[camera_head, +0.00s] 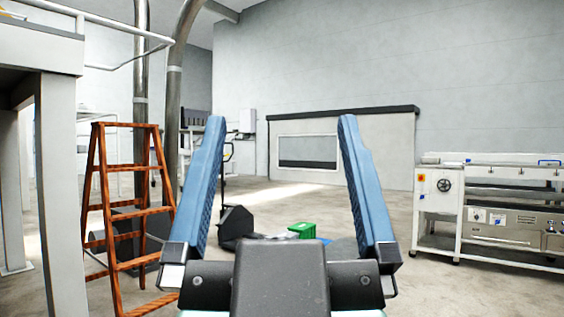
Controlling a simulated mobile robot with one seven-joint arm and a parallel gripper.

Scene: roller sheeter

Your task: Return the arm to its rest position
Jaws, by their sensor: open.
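My gripper (278,185) is raised in the middle of the view, close to the camera, with its two blue fingers pointing up and slightly inward. The fingers stand wide apart and nothing is between them but the far room. The dark grey gripper body (281,278) fills the bottom centre. The rest of my arm is hidden below the frame.
An orange ladder (148,210) stands at the left beside a grey frame (60,150). A white roller machine (495,208) stands at the right. A green crate (302,230) and a dark pallet truck (237,223) are on the floor ahead. Floor (425,290) is clear at the lower right.

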